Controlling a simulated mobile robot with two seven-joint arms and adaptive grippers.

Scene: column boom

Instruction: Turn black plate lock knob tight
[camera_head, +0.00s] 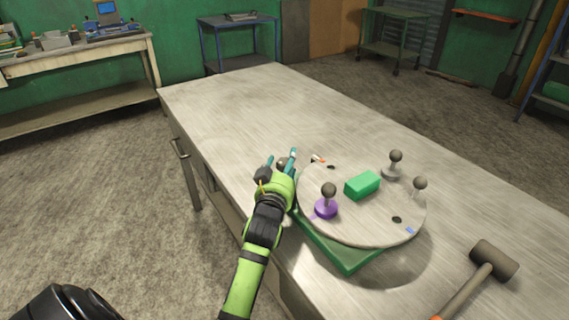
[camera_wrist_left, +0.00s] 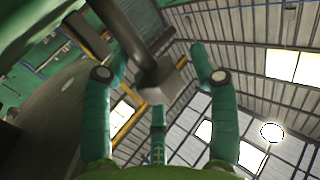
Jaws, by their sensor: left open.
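A round light-grey plate (camera_head: 370,225) lies on a green base (camera_head: 345,255) on the metal table. My left gripper (camera_head: 281,161) is at the plate's left edge, its teal fingers spread. A small dark knob-like part (camera_head: 284,166) shows between the fingers; I cannot tell for sure that it is the black plate lock knob. In the left wrist view, a dark rod (camera_wrist_left: 135,40) with a grey block (camera_wrist_left: 170,92) at its end shows between the spread fingers (camera_wrist_left: 160,60). Whether any finger touches it cannot be told. My right gripper is not in view.
On the plate stand a purple-based ball knob (camera_head: 326,208), a green block (camera_head: 362,185) and two grey ball-topped knobs (camera_head: 395,160). A mallet (camera_head: 493,261) lies at the table's right. The table's far half (camera_head: 250,105) is clear.

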